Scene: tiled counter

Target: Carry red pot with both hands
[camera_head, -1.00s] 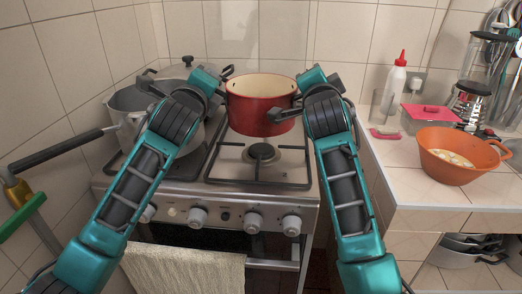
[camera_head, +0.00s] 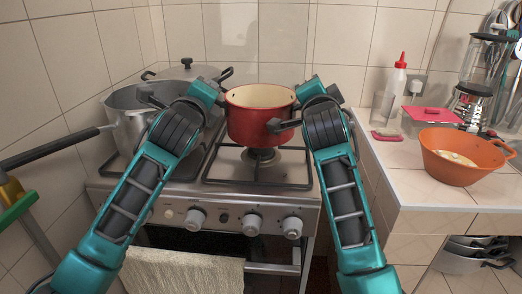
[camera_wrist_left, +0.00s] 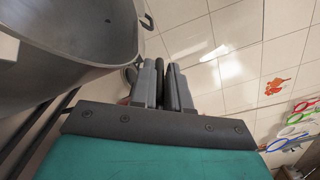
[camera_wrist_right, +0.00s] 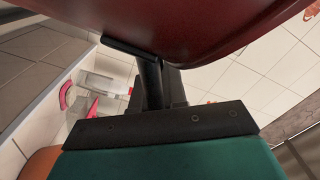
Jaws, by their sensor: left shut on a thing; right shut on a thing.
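The red pot (camera_head: 261,122), with a cream inside, is upright over the front right burner (camera_head: 275,157) of the stove. I cannot tell whether it touches the burner grate. My left gripper (camera_head: 222,90) is at the pot's left side and my right gripper (camera_head: 299,92) at its right side, both shut on it. In the left wrist view the fingers (camera_wrist_left: 169,82) are close together. In the right wrist view the fingers (camera_wrist_right: 160,80) are under the pot's dark red wall (camera_wrist_right: 185,25).
A large grey pan (camera_head: 128,122) with a long handle stands left of my left arm. A lidded pot (camera_head: 187,72) is behind it. Tiled walls close the back and left.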

